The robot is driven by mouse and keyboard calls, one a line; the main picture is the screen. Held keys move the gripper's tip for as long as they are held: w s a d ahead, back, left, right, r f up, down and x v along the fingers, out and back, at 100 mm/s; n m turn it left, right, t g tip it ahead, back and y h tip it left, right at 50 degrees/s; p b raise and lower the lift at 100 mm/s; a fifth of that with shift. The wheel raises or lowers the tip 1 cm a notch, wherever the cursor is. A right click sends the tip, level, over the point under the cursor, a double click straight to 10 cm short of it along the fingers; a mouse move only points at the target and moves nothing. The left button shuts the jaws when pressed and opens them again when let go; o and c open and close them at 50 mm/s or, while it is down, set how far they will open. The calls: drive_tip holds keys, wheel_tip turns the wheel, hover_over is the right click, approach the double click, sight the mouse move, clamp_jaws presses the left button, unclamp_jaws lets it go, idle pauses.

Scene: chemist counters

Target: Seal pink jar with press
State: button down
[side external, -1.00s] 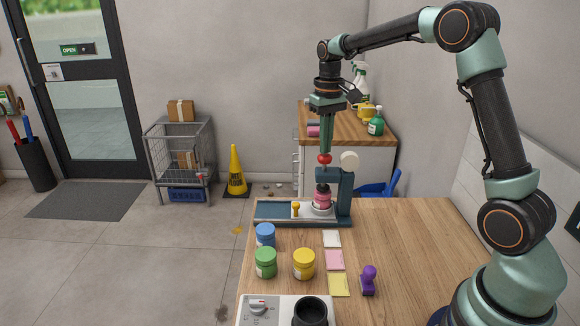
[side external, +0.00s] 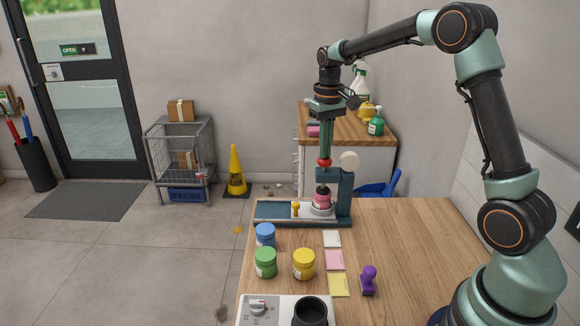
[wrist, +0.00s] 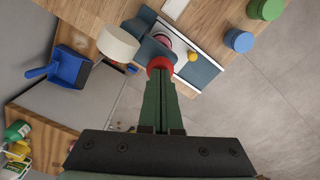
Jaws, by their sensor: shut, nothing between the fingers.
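The press (side external: 346,195) stands at the far end of the wooden bench, with a teal column and a white round wheel. The pink jar (side external: 322,201) sits upright on the press's white seat, under its dark ram; whether the ram touches it I cannot tell. My gripper (side external: 325,156) points straight down, shut and empty, with its fingertips at the top of the red knob (side external: 324,163). In the wrist view the red knob (wrist: 160,66) is at my fingertips, and the pink jar (wrist: 164,41) is partly hidden behind it. A yellow knob (side external: 296,208) stands left of the jar.
Blue (side external: 265,234), green (side external: 265,262) and yellow (side external: 304,263) jars stand nearer on the bench. Beside them are white, pink and yellow cards (side external: 334,260) and a purple stamp (side external: 369,281). The bench's right side is clear.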

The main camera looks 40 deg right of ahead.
drive_tip(key=shift+f, duration=0.1)
idle(0.3)
drive_tip(key=shift+r, duration=3.55)
drive_tip(key=s+a+r+n+t, duration=0.2)
drive_tip(key=s+a+r+t, duration=0.15)
drive_tip(key=s+a, duration=0.45)
drive_tip(key=s+a+f+n+t, duration=0.1)
drive_tip(key=s+a+f, duration=0.3)
drive_tip(key=s, duration=0.5)
drive_tip(key=shift+a+t, duration=0.2)
drive_tip(key=shift+t, duration=0.35)
